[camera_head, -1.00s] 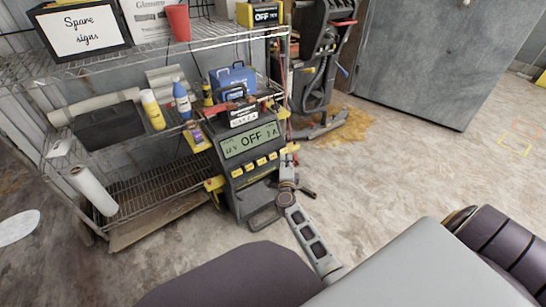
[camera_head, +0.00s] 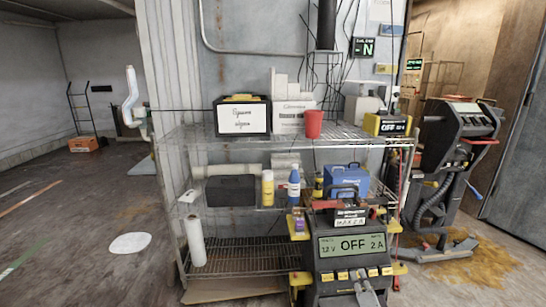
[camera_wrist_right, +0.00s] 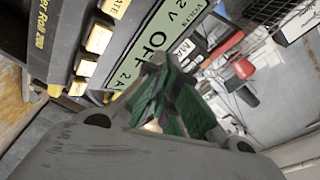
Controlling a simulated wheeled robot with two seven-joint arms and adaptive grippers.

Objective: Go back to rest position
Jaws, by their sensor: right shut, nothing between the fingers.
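My right gripper (camera_head: 368,291) shows as a small grey part at the bottom edge of the head view, in front of the charger's buttons. In the right wrist view its fingers (camera_wrist_right: 168,103) with green pads are closed together and empty. The battery charger (camera_head: 351,246) stands before the shelf, its display reading "12 V OFF 2 A". In the right wrist view the charger's display (camera_wrist_right: 150,38) and yellow buttons are close behind the fingers. I cannot tell if the fingers touch it. My left gripper is not in view.
A wire shelf (camera_head: 240,243) holds a sign box (camera_head: 242,119), a red cup (camera_head: 313,124), bottles and a blue case (camera_head: 344,178). A floor machine (camera_head: 455,150) stands on the right. Free floor lies at the left, with a white patch (camera_head: 130,243).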

